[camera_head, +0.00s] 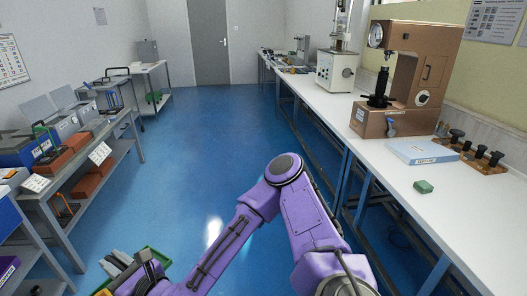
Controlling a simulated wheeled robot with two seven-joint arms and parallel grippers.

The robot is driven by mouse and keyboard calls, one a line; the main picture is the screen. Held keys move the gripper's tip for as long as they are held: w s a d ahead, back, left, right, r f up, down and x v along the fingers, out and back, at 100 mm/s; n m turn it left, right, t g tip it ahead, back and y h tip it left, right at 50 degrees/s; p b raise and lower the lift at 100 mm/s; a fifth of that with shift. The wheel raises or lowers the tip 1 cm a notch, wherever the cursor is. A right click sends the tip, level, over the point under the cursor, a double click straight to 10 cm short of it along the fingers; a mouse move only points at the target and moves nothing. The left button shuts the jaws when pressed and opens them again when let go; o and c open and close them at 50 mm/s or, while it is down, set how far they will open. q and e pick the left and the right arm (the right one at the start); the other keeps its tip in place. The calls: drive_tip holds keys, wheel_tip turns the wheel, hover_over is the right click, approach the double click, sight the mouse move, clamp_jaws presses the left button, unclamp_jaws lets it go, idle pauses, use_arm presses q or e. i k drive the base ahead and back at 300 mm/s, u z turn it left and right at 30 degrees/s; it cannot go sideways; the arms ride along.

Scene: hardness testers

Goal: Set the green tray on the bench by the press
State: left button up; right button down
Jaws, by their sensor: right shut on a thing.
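The green tray (159,256) shows in part at the bottom left of the head view, low over the blue floor. Several grey pieces (121,257) show at it. My right gripper (138,274) is shut on the tray; its dark jaws and my purple forearm hide much of the tray, and the frame's bottom edge cuts it off. The brown press (424,55), with a round dial, stands on the long white bench (388,187) at the right, well away from the tray. My left gripper is not in view.
On the bench are a blue-white box (421,151), a small green block (424,187), a wooden holder with black knobs (470,154) and a white tester (336,71). The bench's near part is mostly clear. A cluttered shelf rack (72,165) stands left; open floor lies between.

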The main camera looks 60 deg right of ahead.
sight(491, 239)
drive_tip(key=u, duration=0.3)
drive_tip(key=k, duration=0.1)
drive_tip(key=z, duration=2.05)
drive_tip(key=i, duration=0.95)
drive_tip(key=z, duration=1.65)
drive_tip(key=i, duration=1)
drive_tip(key=z, duration=0.85)
